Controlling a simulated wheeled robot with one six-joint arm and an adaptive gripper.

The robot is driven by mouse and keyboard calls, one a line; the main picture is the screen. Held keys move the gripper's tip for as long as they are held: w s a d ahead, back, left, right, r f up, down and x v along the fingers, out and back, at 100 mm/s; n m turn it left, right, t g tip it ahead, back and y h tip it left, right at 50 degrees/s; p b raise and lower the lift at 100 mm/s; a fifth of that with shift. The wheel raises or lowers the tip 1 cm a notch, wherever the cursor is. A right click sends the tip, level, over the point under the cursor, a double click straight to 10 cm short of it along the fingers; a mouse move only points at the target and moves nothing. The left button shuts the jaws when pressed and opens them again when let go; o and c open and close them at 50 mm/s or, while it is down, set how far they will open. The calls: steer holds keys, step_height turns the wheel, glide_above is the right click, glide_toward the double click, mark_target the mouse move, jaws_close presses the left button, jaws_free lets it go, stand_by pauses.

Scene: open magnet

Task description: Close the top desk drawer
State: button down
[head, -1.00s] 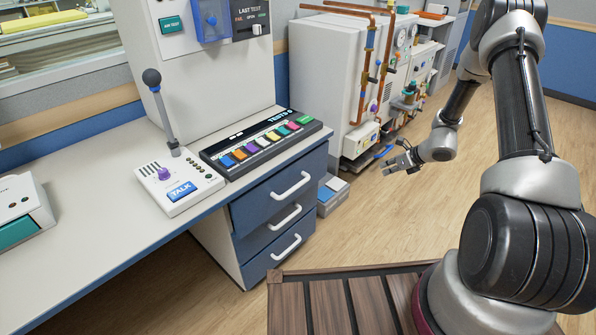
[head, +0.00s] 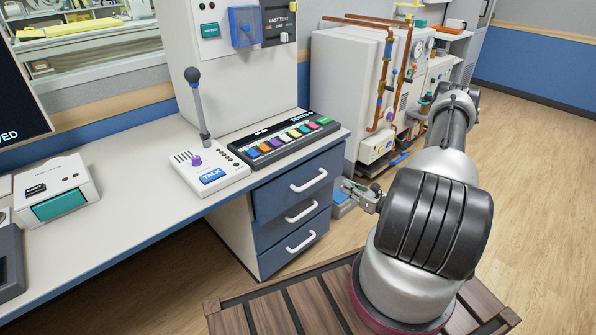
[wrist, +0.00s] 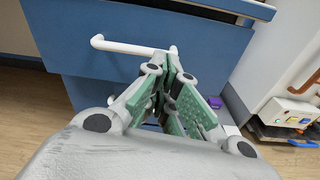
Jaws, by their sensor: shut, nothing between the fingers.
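The desk has a stack of blue drawers with white bar handles. The top drawer (head: 280,196) appears to stand a little forward of the drawers below; how far is hard to tell. Its handle (head: 309,181) faces my gripper (head: 348,187), which is to the right of the drawer front in the head view. In the wrist view the top drawer (wrist: 140,25) fills the upper middle. My gripper (wrist: 172,58) has its green-padded fingers together, empty, their tips overlapping the right end of the handle (wrist: 120,46). Contact cannot be told.
The middle drawer (head: 275,228) and bottom drawer (head: 283,258) are below. Piped equipment (head: 350,80) stands behind my arm. Open floor lies to the right (head: 540,190).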

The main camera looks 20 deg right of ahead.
step_height(320, 180, up, 2)
steer(key=n+t, duration=0.1)
glide_toward(316, 163)
steer(key=x, duration=0.7)
steer(key=shift+f, duration=0.1)
steer(key=shift+a, duration=0.1)
steer(key=shift+n, duration=0.3)
steer(key=x, duration=0.4)
steer(key=shift+w+a, duration=0.15)
steer(key=shift+w, duration=0.35)
